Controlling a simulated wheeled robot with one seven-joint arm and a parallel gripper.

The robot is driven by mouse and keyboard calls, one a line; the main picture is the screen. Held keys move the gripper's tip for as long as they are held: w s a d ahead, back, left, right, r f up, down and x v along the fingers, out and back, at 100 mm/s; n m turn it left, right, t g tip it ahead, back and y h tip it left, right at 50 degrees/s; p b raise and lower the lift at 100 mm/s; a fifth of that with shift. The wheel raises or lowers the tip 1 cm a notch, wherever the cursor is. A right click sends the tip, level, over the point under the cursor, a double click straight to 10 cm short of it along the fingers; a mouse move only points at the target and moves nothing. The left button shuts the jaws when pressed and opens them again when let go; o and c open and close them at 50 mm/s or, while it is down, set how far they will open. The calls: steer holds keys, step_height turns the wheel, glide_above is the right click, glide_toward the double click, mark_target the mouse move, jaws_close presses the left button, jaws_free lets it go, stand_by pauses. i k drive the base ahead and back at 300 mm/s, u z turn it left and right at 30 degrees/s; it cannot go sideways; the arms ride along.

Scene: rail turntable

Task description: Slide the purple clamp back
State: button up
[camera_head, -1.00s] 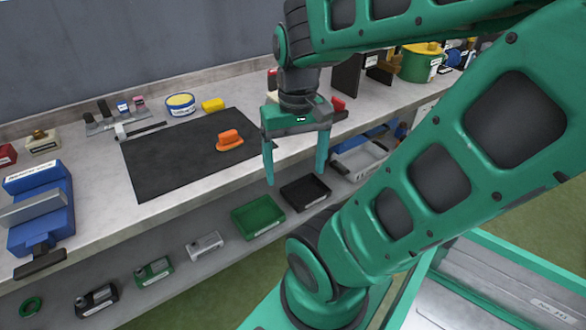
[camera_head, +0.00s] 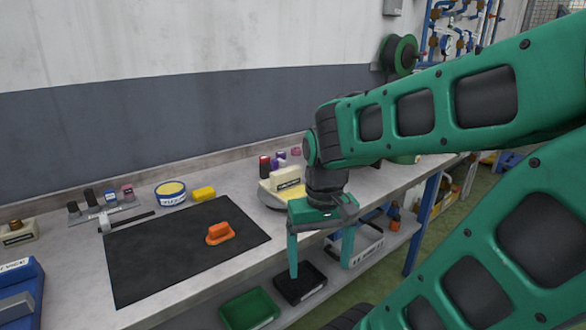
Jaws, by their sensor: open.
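I cannot clearly make out a purple clamp. A small purple item (camera_head: 280,158) stands among small upright objects at the back of the bench, behind a cream block (camera_head: 286,179); its shape is too small to tell. Another small pinkish-purple piece (camera_head: 127,192) stands on a row of holders at the back left. My gripper (camera_head: 320,270) points down, open and empty, beyond the front edge of the bench, in front of the cream block and right of the black mat. The arm hides part of the bench at the right.
A black mat (camera_head: 150,272) holds an orange object (camera_head: 219,233). A green tray (camera_head: 249,310) and a black tray (camera_head: 300,284) are on the lower shelf. Blue equipment (camera_head: 20,290) is at the left.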

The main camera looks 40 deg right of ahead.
mark_target(273, 163)
steer(key=z, duration=0.9)
steer(key=k, duration=0.65)
steer(key=z, duration=0.2)
steer(key=i, duration=1.05)
steer(key=u, duration=0.25)
